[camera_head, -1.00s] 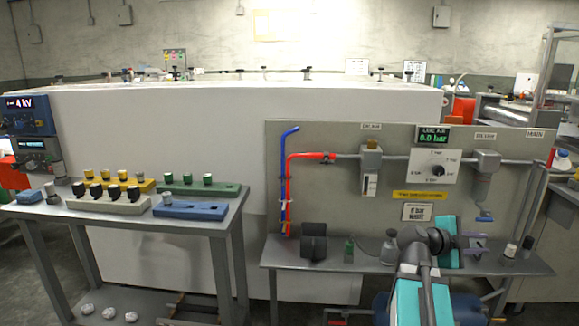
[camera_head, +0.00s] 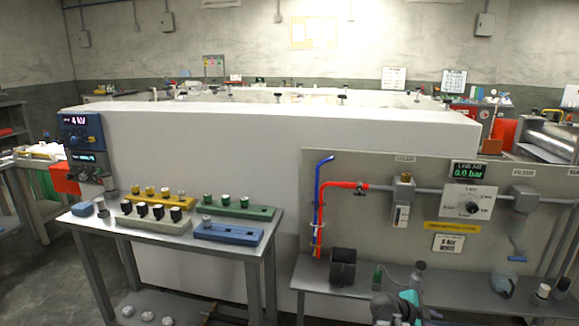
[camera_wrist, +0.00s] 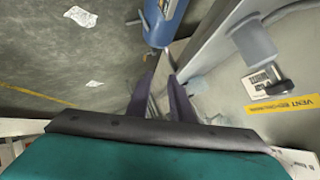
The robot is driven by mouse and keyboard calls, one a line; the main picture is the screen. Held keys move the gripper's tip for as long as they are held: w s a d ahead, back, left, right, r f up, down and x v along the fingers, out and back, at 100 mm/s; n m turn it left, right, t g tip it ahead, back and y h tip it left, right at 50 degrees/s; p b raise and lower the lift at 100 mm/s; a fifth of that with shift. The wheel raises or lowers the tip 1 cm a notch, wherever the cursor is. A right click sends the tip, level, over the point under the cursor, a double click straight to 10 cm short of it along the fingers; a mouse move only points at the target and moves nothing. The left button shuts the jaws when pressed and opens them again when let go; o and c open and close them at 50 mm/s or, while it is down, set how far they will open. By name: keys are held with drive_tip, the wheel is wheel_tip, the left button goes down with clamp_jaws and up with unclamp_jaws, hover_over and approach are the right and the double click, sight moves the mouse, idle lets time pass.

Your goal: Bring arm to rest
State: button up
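My arm, teal and dark grey, shows only in part at the bottom edge of the head view, in front of the right-hand bench. In the wrist view the two dark fingers of my gripper (camera_wrist: 160,88) stand apart with nothing visible held between them. They point toward the floor and a metal edge, close below a blue cylinder-like object (camera_wrist: 160,22). My gripper's fingertips cannot be made out in the head view.
A metal bench (camera_head: 325,291) stands below a grey panel (camera_head: 400,238) with blue and red hoses and a gauge. A left table (camera_head: 150,244) holds coloured blocks with knobs. Crumpled white pieces (camera_wrist: 80,16) lie on the floor in the wrist view.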

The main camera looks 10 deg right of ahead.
drive_tip(key=s+a+f+n+g+y+p, duration=0.1)
drive_tip(key=s+a+f+n+y+p, duration=0.2)
drive_tip(key=a+f, duration=0.45)
drive_tip(key=s+a+f+n+g+y+p, duration=0.1)
drive_tip(key=s+a+f+n+p, duration=0.3)
drive_tip(key=s+a+f, duration=0.3)
drive_tip(key=s+a+f+n+g+y+p, duration=0.2)
drive_tip(key=s+a+f+n+y, duration=0.1)
drive_tip(key=s+a+n, duration=0.5)
drive_tip(key=s+a+f+n+g+y+p, duration=0.2)
drive_tip(key=s+a+f+n+g+y, duration=0.1)
drive_tip(key=s+a+f+n, duration=0.3)
drive_tip(key=shift+s+a+f+n+y+p, duration=0.2)
drive_tip(key=shift+s+a+n+y+p, duration=0.25)
drive_tip(key=shift+s+a+n, duration=1.45)
drive_tip(key=shift+s+a+m, duration=0.15)
drive_tip(key=shift+a+m, duration=0.45)
drive_tip(key=shift+a, duration=0.35)
